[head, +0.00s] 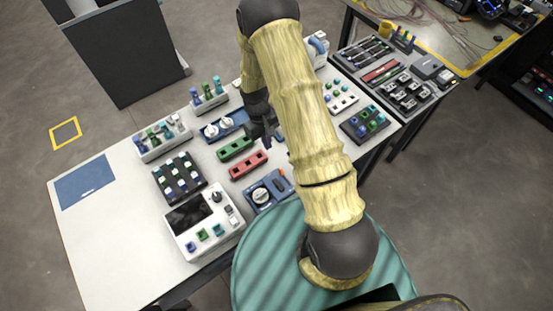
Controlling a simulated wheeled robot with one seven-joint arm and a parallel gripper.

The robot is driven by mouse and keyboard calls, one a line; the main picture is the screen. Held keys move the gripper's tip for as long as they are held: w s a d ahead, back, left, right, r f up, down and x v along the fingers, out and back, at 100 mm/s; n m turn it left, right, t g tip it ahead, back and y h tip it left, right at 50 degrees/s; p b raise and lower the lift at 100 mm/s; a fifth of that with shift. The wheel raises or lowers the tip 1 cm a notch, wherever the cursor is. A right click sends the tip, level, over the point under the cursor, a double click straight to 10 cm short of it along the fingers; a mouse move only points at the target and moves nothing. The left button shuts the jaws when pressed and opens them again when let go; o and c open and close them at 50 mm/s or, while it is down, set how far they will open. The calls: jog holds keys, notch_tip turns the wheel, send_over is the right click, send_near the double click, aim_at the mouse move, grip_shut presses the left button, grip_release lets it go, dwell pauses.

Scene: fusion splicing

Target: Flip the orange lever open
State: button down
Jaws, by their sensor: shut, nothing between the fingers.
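A blue device (265,204) with a round white dial sits near the front edge of the white table. A small orange part (281,174), which looks like the lever, shows at its back right corner. It is too small to tell its exact position. My gripper (268,143) is dark, shut and empty. It appears beyond the red block and to the right of the green block, apart from the orange part. My arm passes just right of the device and hides part of the table there.
A red block (249,165) and a green block (235,149) lie behind the device. A white console (204,222) with a dark screen stands to its left. Several small racks fill the back. The table's left side is clear around a blue mat (86,182).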

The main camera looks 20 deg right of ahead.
aim_at(281, 172)
jog(key=p+x, duration=0.1)
jog(key=x, duration=0.4)
jog(key=shift+s+r, duration=0.1)
jog(key=shift+s+d+f+p, duration=0.1)
jog(key=shift+s+f+p, duration=0.2)
jog(key=shift+p, duration=0.3)
jog(key=shift+s+d+r+p, duration=0.1)
jog(key=shift+s+d+p, duration=0.1)
jog(key=shift+s+p, duration=0.25)
jog(key=shift+s+d+r+p, duration=0.1)
jog(key=shift+s+d+p, duration=0.15)
jog(key=shift+s, duration=0.45)
jog(key=shift+s+d+f, duration=0.1)
jog(key=shift+s+f, duration=0.15)
jog(key=shift+s, duration=0.25)
